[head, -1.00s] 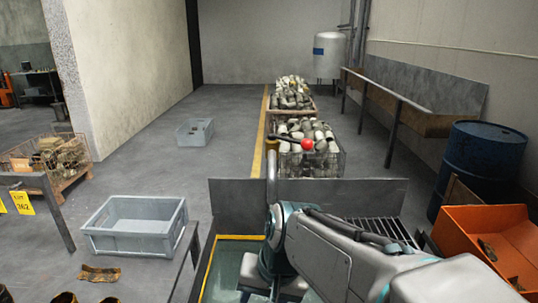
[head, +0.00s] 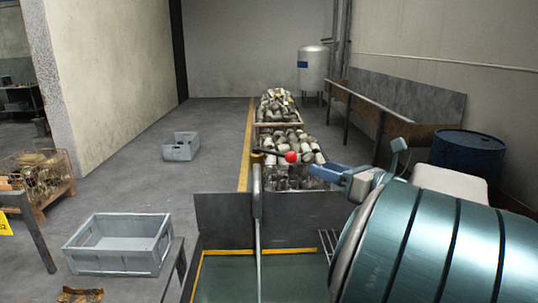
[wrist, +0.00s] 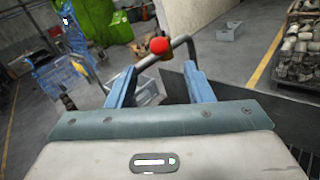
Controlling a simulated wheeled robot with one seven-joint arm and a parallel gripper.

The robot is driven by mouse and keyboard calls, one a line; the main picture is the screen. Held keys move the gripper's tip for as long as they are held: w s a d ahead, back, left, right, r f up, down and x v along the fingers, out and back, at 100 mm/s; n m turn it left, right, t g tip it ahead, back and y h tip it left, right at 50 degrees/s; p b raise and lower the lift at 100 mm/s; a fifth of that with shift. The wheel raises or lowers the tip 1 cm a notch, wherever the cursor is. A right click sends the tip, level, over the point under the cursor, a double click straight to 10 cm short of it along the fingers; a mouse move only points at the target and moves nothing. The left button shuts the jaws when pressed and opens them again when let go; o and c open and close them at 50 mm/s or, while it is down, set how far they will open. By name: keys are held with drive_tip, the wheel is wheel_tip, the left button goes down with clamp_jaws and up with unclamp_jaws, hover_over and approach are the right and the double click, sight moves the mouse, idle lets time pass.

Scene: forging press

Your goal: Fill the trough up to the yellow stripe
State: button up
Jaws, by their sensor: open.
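The trough (head: 222,212) stands at the bottom of the head view, with a yellow stripe (head: 245,252) along its inner walls. Green water (head: 228,277) shows just below the stripe; I cannot judge the gap. A grey spout pipe (head: 257,190) hangs over the trough, and a thin pale line like a water stream runs down from it. The valve lever's red knob (head: 291,157) points right from a brass valve (head: 257,157). My gripper (head: 318,171) is open and empty, right of the knob. In the wrist view the red knob (wrist: 159,45) lies beyond the open fingers.
Mesh crates of metal parts (head: 295,178) stand behind the trough. A grey bin (head: 120,245) is at left, another grey bin (head: 180,146) farther back. A blue drum (head: 467,150) stands at right. My arm hides the trough's right side. Floor at left centre is clear.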

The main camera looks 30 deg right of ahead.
sight(280, 154)
drive_tip(key=p+x, duration=0.1)
drive_tip(key=x, duration=1.2)
drive_tip(key=shift+w+a+p, duration=0.15)
drive_tip(key=shift+w+p, duration=0.2)
drive_tip(key=shift+p, duration=0.05)
clamp_jaws()
